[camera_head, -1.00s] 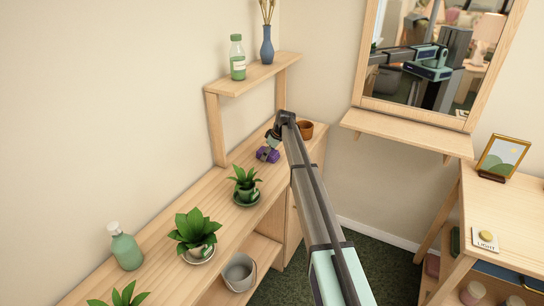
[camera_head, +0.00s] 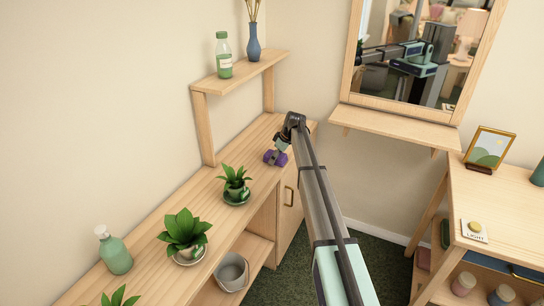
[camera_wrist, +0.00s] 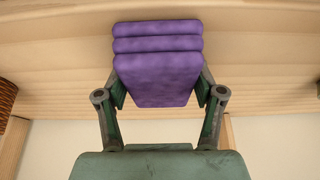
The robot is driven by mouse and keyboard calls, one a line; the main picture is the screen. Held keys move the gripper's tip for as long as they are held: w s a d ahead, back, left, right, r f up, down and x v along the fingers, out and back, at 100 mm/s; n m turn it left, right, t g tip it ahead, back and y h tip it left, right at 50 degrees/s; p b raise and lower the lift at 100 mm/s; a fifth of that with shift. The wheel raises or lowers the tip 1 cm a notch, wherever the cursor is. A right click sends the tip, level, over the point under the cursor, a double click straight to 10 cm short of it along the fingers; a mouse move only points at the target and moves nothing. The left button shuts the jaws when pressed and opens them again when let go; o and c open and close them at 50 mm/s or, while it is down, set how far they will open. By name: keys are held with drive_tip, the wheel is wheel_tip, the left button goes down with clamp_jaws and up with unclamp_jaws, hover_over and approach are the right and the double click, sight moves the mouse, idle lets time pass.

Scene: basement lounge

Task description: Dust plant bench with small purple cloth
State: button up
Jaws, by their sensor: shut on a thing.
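The small purple cloth (camera_head: 275,158) is folded into a thick pad. My gripper (camera_wrist: 157,95) is shut on it, with a finger at each side in the wrist view, where the cloth (camera_wrist: 158,62) shows large. The plant bench (camera_head: 150,252) is a long pale wooden bench along the left wall. The cloth is at its far part, beyond the potted plants; whether it touches the top, I cannot tell. A middle plant (camera_head: 236,183) and a nearer plant (camera_head: 184,232) stand on saucers on the bench. Another plant (camera_head: 120,298) is cut off at the bottom edge.
A green pump bottle (camera_head: 114,252) stands on the bench near the wall. A raised shelf (camera_head: 240,75) holds a green bottle (camera_head: 224,56) and a blue vase (camera_head: 253,45). A bucket (camera_head: 232,270) sits below. A mirror ledge (camera_head: 395,127) and side table (camera_head: 500,205) are right.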

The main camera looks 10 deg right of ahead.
drive_tip(key=shift+s+d, duration=0.55)
drive_tip(key=shift+d, duration=0.15)
drive_tip(key=shift+w+a+r+p, duration=0.1)
drive_tip(key=shift+r+p, duration=0.5)
drive_tip(key=shift+r, duration=1.45)
drive_tip(key=shift+w+r+p, duration=0.1)
drive_tip(key=shift+r+p, duration=0.45)
drive_tip(key=shift+r, duration=1.45)
